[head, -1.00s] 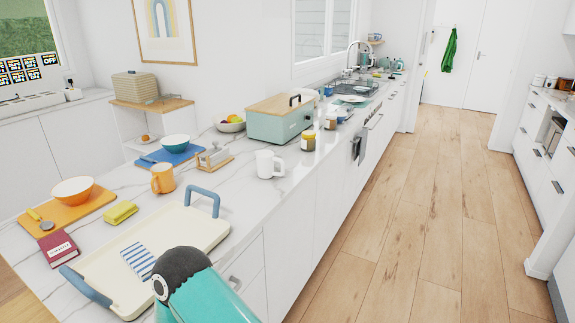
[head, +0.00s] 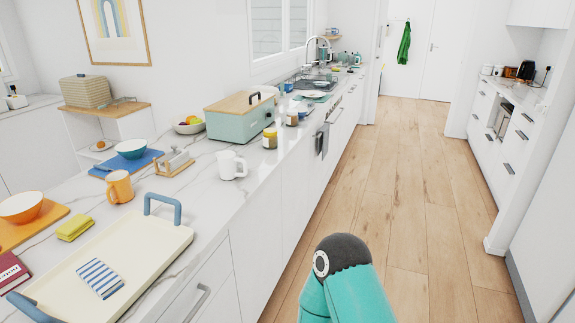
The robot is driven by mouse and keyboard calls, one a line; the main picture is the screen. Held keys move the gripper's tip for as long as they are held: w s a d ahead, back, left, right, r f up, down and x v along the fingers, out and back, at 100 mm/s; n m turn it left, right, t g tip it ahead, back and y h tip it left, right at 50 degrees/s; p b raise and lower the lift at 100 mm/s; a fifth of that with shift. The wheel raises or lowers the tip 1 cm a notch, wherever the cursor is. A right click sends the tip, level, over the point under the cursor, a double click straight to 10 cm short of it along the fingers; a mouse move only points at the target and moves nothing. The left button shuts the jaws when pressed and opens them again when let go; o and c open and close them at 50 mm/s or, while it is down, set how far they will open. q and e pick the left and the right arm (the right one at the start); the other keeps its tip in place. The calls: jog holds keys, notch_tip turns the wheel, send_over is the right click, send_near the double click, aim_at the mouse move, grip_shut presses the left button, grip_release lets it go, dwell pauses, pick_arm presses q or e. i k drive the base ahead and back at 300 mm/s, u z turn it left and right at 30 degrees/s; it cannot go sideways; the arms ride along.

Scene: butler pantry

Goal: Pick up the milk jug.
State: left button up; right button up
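The milk jug is most likely the white jug (head: 231,166) standing upright on the white marble counter (head: 205,196), near its front edge, in the head view. Its handle points right, toward the aisle. Nothing is touching it. Neither of my grippers shows in the view. Only a teal and black link of one of my arms shows at the bottom, over the floor.
A cream tray (head: 150,245) with blue handles holds a striped cloth (head: 99,278). An orange mug (head: 119,187), a butter dish (head: 173,163), a teal bread box (head: 235,122) and jars (head: 270,138) stand around the jug. The wooden floor aisle (head: 420,190) is clear.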

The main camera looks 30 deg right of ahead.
aim_at(226, 160)
jog(key=u, duration=0.7)
jog(key=i, duration=0.1)
jog(key=z, duration=1.25)
jog(key=k, duration=0.95)
jog(key=z, duration=0.2)
jog(key=i, duration=0.95)
jog(key=u, duration=0.2)
jog(key=k, duration=0.85)
jog(key=z, duration=0.2)
jog(key=i, duration=0.65)
jog(key=u, duration=0.05)
